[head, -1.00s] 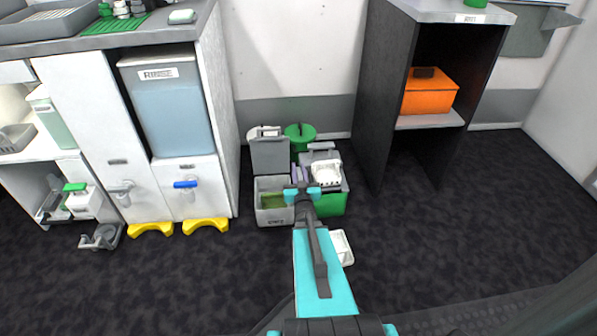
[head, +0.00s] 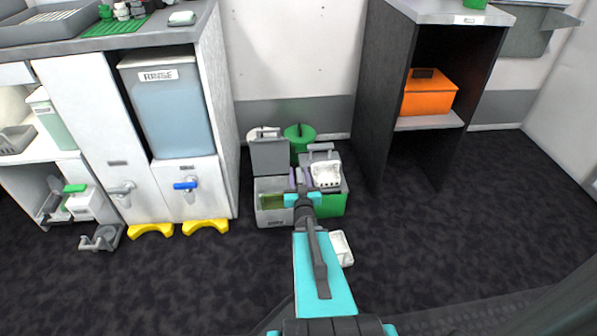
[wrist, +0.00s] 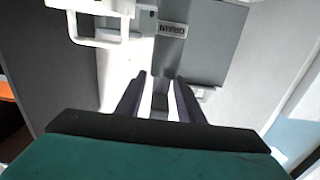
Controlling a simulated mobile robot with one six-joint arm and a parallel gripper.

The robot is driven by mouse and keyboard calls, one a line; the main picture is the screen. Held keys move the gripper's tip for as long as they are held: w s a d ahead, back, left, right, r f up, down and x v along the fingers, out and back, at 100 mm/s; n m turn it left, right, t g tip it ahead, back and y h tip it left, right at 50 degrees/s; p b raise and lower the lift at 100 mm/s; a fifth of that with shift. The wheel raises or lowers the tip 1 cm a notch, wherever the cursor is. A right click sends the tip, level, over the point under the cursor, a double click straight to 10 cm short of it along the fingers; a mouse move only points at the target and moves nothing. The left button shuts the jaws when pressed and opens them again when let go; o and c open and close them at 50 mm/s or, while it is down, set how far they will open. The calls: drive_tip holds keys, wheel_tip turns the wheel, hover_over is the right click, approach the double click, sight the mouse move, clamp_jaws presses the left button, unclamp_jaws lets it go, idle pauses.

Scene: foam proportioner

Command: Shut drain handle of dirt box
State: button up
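A light grey box (head: 275,217) with its lid (head: 270,155) standing open and greenish contents stands on the floor; it appears to be the dirt box. My gripper (head: 301,180) is over the box's right side in the head view. In the wrist view, my gripper's (wrist: 164,76) two dark fingers are apart, with a gap between the tips. Beyond them is a grey panel (wrist: 210,45) with an upside-down label that seems to read DRAIN. I cannot make out the drain handle or any contact with it.
A green bin (head: 332,205) with a white basket (head: 325,174) adjoins on the right. A white tray (head: 341,248) lies on the floor nearby. The rinse cabinet (head: 218,130) stands left, a dark shelf (head: 377,110) right.

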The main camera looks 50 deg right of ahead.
sight(300, 181)
drive_tip(key=p+v, duration=0.1)
drive_tip(key=v, duration=0.3)
drive_tip(key=shift+s+a+r, duration=0.15)
drive_tip(key=p+v, duration=0.7)
drive_tip(key=shift+s+a+p, duration=0.2)
drive_tip(key=shift+s+p, duration=0.1)
drive_tip(key=shift+p, duration=0.05)
idle(0.6)
